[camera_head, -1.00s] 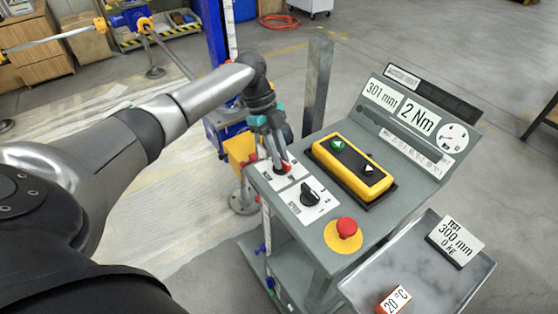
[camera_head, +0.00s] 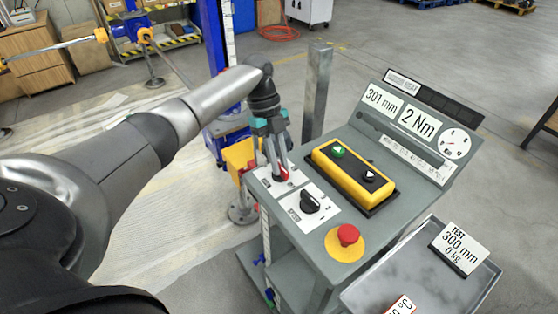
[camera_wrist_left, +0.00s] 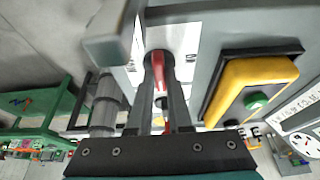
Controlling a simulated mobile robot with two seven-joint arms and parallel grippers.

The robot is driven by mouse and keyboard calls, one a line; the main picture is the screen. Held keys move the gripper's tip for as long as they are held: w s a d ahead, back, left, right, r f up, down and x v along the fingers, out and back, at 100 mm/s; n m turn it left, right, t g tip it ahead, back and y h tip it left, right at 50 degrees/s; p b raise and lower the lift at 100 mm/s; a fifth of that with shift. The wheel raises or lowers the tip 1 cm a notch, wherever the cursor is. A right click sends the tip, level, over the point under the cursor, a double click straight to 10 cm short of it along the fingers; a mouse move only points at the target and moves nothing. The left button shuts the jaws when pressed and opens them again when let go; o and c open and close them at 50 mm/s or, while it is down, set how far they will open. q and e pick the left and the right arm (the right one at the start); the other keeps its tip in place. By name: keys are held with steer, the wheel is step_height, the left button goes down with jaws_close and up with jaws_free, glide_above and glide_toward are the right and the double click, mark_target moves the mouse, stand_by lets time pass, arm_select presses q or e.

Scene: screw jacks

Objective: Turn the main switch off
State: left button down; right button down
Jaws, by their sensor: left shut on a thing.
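The main switch (camera_head: 284,174) is a red handle on a white plate at the far left corner of the grey control console (camera_head: 330,250). My left gripper (camera_head: 280,172) comes down onto it from above, its fingers closed around the handle. In the left wrist view the red handle (camera_wrist_left: 158,72) shows between the two dark fingers (camera_wrist_left: 161,92). The fingers hide part of the switch and its plate, so its exact angle is hard to read. My right gripper is not in view.
A black speed knob (camera_head: 310,202), a red emergency stop button (camera_head: 347,235) and a yellow button box (camera_head: 352,172) sit close by on the console. A metal post (camera_head: 316,92) stands behind. A grey tray (camera_head: 405,268) lies at the front right.

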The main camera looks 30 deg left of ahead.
arm_select(q)
steer(key=c, duration=0.8)
jaws_free()
steer(key=shift+c, duration=0.2)
steer(key=v, duration=1.5)
steer(key=shift+p, duration=0.4)
steer(key=shift+r, duration=0.1)
